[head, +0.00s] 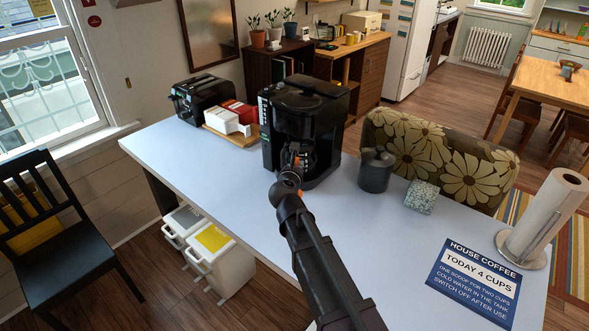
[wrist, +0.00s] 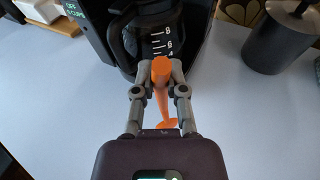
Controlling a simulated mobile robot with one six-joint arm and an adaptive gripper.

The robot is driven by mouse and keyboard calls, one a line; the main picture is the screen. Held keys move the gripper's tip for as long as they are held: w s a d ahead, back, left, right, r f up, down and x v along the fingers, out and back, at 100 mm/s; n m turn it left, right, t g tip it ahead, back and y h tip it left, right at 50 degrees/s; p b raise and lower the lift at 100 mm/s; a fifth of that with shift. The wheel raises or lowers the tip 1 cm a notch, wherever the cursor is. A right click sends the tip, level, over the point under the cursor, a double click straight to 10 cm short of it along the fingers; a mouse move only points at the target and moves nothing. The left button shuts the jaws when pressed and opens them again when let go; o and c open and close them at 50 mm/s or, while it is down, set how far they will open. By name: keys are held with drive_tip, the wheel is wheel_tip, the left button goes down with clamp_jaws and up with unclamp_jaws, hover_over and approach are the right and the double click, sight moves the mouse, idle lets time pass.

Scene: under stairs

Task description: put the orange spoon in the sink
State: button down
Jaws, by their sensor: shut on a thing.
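My gripper (wrist: 158,76) is shut on the orange spoon (wrist: 162,92), which shows between the two fingers in the wrist view. In the head view my gripper (head: 290,170) is in front of the black coffee maker (head: 304,104), and only small orange patches of the spoon show, the rest hidden by the gripper. Whether the gripper touches the glass carafe (wrist: 148,35) cannot be told. No sink is in view.
The pale table (head: 215,170) also holds a dark canister (head: 375,172), a small patterned box (head: 421,198), a paper towel roll (head: 541,215), a coffee sign (head: 476,281), a toaster (head: 201,98) and a wooden tray (head: 240,140). The left front tabletop is clear. A black chair (head: 60,220) stands left.

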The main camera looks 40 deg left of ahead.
drive_tip(key=shift+w+a+f, duration=0.1)
drive_tip(key=shift+w+a, duration=0.9)
drive_tip(key=shift+a, duration=0.05)
drive_tip(key=shift+w+a+f+b, duration=0.15)
drive_tip(key=shift+f+b, duration=0.45)
drive_tip(key=shift+b, duration=0.05)
drive_tip(key=shift+w+a+f+b, duration=0.15)
drive_tip(key=shift+a+f+b, duration=0.05)
drive_tip(key=shift+f+b, duration=0.45)
drive_tip(key=shift+w+a+f+b, duration=0.15)
drive_tip(key=shift+f+b, duration=0.45)
drive_tip(key=shift+b, duration=0.05)
drive_tip(key=shift+f, duration=0.2)
drive_tip(key=c, duration=0.7)
unclamp_jaws()
drive_tip(key=shift+r, duration=0.2)
